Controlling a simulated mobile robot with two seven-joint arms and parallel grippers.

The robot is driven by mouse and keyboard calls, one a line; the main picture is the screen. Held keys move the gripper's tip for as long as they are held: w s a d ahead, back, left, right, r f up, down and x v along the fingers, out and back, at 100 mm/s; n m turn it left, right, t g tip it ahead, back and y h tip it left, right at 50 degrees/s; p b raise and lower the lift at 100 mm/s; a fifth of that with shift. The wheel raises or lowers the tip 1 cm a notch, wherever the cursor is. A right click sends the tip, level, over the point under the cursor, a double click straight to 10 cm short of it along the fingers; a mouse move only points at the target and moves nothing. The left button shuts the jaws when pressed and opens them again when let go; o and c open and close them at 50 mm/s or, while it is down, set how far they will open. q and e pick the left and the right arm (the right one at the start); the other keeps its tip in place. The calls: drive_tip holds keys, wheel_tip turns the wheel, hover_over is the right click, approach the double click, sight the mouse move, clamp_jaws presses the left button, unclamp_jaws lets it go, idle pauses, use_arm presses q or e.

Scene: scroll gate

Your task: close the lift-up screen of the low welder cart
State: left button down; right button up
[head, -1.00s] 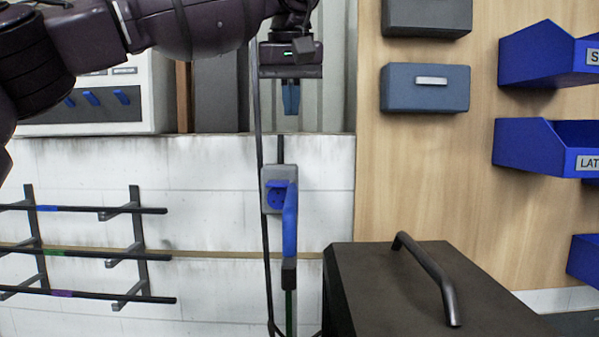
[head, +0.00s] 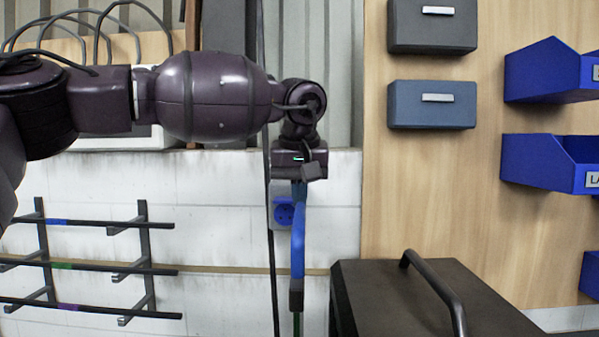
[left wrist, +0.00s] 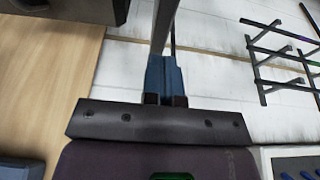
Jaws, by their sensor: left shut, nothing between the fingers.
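A dark box (head: 385,290) with a flat top and a curved black bar handle (head: 435,285) stands at the lower right of the head view. It may be the low welder cart; its lower part is out of the frame, and I cannot make out its screen. My left gripper (head: 299,190) points down, left of and above the box, at the upper end of a blue upright bar (head: 298,240). Whether they touch is unclear. In the left wrist view its blue fingers (left wrist: 165,82) are together and empty. My right gripper is not in view.
A blue socket (head: 283,214) and a thin black upright line are on the white wall behind the gripper. A rack of rods (head: 85,265) is at left. Grey drawers (head: 432,104) and blue bins (head: 550,165) hang on the wooden panel at right.

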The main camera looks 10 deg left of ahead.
use_arm(q)
drive_tip(key=shift+f, duration=0.4)
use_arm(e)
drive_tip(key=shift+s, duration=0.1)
use_arm(q)
drive_tip(key=shift+f, duration=0.5)
wheel_tip(320, 180, down, 40)
drive_tip(key=b, duration=1.3)
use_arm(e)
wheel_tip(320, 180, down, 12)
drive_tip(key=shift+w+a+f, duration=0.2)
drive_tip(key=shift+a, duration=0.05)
use_arm(q)
drive_tip(key=shift+s+f, duration=0.1)
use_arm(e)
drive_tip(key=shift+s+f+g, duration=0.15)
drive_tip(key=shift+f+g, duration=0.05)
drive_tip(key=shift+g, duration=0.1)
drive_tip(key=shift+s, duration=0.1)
